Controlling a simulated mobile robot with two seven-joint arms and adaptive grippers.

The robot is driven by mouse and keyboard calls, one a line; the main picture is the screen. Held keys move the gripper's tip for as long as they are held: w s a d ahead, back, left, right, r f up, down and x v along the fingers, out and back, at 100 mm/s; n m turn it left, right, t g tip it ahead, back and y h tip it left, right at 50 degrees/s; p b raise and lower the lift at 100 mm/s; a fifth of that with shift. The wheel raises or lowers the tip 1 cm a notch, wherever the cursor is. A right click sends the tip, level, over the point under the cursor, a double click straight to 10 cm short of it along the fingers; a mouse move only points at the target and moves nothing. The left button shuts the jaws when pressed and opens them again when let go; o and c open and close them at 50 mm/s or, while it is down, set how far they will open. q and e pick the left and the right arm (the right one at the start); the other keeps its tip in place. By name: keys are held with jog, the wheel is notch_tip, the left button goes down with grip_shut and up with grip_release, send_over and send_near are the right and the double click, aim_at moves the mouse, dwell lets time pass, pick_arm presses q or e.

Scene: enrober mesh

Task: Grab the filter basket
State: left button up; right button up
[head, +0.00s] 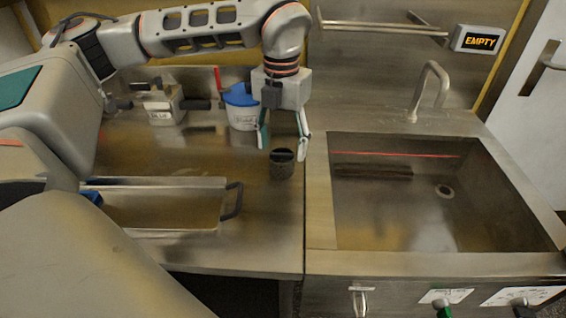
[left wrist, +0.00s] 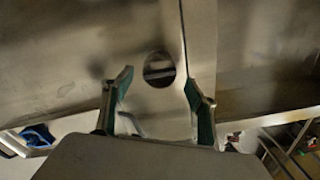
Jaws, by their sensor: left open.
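The filter basket (head: 282,168) is a small dark cylinder standing upright on the steel counter, left of the sink. A bar seems to cross its round top. My left gripper (head: 283,138) points down just above it, open, with its green-padded fingers apart and nothing between them. In the left wrist view, the basket's round top (left wrist: 158,70) shows beyond and between the open fingertips (left wrist: 160,85). The fingers look clear of the basket. My right gripper is not in view.
A shallow steel tray (head: 228,208) with a dark handle lies to the front left. A blue-lidded white tub (head: 242,116) and a metal box (head: 163,106) stand behind. The sink basin (head: 400,215) opens to the right, with a faucet (head: 430,88) and an "EMPTY" sign (head: 480,40) behind.

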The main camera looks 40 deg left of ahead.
aim_at(281, 155)
pick_arm(q)
notch_tip(281, 155, down, 4)
jog(key=shift+s+a+b, duration=0.1)
jog(key=shift+s+b, duration=0.05)
jog(key=shift+b, duration=0.15)
jog(key=shift+f, duration=0.2)
jog(key=c, duration=1)
jog(key=shift+c, duration=1)
jog(key=shift+r, duration=0.1)
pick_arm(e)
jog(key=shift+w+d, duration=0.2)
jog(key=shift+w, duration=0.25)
pick_arm(q)
jog(key=shift+r, duration=0.1)
